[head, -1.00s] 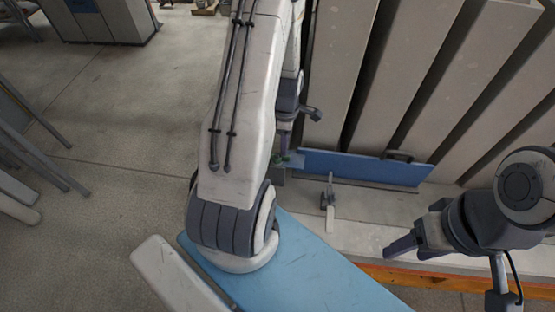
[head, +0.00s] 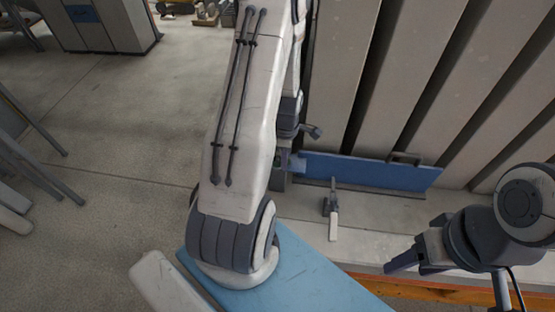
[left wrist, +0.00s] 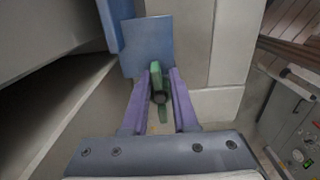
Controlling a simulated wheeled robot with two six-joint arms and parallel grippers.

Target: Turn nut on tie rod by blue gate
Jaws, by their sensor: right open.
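The blue gate (head: 370,171) stands at the foot of the grey panels in the head view. Its blue end part (left wrist: 148,45) shows ahead of the fingers in the left wrist view. The green nut (left wrist: 158,78), with a dark round middle, lies between the two purple fingers of my left gripper (left wrist: 164,82). Its wings run roughly along the fingers. I cannot tell whether both fingers press on it. In the head view my left arm hides the nut and most of that gripper. My right gripper (head: 405,258) is open and empty, low at the right, well apart from the gate.
A small clamp with a pale handle (head: 333,222) stands on the grey ledge in front of the gate. An orange beam (head: 440,291) runs below the ledge. Grey panels (head: 410,75) stand behind. Open floor (head: 110,110) lies left.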

